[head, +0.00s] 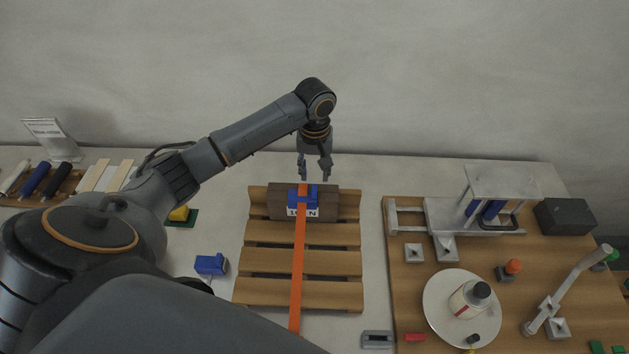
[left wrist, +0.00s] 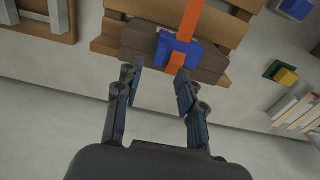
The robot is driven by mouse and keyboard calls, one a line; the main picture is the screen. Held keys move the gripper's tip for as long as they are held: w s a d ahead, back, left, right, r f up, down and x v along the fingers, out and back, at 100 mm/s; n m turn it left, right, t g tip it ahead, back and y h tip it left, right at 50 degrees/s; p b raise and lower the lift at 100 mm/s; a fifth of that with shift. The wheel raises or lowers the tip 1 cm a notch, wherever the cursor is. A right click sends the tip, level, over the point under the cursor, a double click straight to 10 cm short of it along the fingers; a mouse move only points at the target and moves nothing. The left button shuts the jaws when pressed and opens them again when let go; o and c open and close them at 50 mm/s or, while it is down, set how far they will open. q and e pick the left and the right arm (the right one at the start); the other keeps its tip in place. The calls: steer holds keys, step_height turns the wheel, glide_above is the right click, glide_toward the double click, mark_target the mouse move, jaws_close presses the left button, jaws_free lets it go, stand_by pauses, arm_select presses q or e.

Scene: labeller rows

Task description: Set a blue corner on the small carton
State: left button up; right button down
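The small carton (head: 277,203), a dark brown box, sits at the far end of a slatted wooden pallet (head: 270,262). A blue corner (head: 311,207) sits on the carton's top edge, where an orange strap (head: 298,265) crosses it. Another blue corner (head: 210,264) lies on the table left of the pallet. My left gripper (head: 314,177) is open and empty, just behind the carton. In the left wrist view, its fingers (left wrist: 157,84) are spread on either side below the blue corner (left wrist: 172,51), apart from it. My right gripper is not in view.
A wooden board (head: 400,270) on the right carries a metal press frame, a white plate (head: 434,312) with a bottle, and a lever. Rollers and strips lie at the far left.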

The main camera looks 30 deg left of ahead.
arm_select(q)
step_height(320, 180, up, 6)
steer(key=shift+s, duration=0.1)
stand_by(0.7)
